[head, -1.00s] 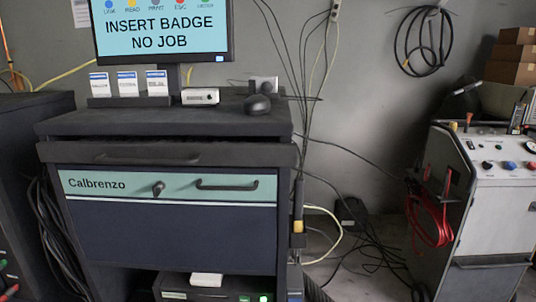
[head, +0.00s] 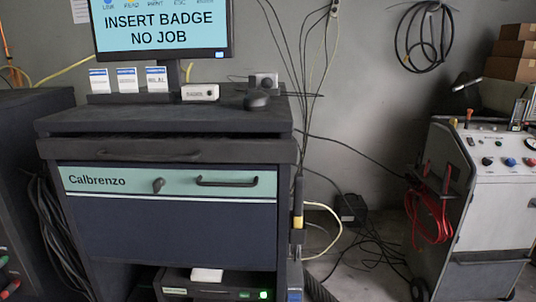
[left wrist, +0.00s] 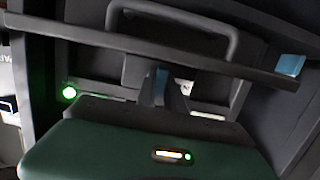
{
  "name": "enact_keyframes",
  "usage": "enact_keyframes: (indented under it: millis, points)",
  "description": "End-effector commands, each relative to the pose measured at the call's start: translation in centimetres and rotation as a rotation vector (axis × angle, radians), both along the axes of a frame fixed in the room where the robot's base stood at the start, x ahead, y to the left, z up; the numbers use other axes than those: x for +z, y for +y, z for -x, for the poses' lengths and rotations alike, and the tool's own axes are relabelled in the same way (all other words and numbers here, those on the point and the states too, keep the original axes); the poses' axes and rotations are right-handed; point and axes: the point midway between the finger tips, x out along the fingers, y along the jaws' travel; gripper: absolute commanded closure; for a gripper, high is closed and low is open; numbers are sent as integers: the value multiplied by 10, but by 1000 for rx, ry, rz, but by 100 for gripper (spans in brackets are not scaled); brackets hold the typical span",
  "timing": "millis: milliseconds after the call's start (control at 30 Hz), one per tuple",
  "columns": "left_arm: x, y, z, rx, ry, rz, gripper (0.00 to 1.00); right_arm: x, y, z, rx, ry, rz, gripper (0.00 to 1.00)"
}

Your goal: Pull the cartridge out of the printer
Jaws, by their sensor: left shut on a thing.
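In the head view, a dark box-shaped unit (head: 232,293) with a lit green light sits low in the cabinet, cut by the bottom edge; it may be the printer. No cartridge can be clearly picked out there. In the left wrist view, the narrow dark fingers of my left gripper (left wrist: 165,86) are together in the middle, in front of a dark recessed face. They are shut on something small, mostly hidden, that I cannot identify. A dark green body (left wrist: 110,150) with a small lit indicator fills the bottom. My right gripper is in neither view.
A grey handle (left wrist: 176,8) and a dark bar cross above the fingers in the wrist view. The dark Calbrenzo cabinet (head: 180,240) carries a monitor (head: 160,25). Cables lie on the floor to its right; a white cart (head: 490,205) stands farther right.

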Motion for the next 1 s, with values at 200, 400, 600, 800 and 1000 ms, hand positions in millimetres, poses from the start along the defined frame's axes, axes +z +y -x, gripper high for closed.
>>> enact_keyframes:
  millis: [200, 400, 600, 800, 1000]
  points:
    - [2, 0, 10, 0, -3, 0, 100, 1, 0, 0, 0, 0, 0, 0]
    - [2, 0, 19, -1, -3, 0, 100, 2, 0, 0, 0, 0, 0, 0]
    - [1, 1, 29, -1, -3, 0, 100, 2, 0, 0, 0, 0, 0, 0]
    - [1, 1, 38, -1, -3, 0, 100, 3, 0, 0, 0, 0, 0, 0]
    - [1, 1, 47, -1, -2, 0, 100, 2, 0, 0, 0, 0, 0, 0]
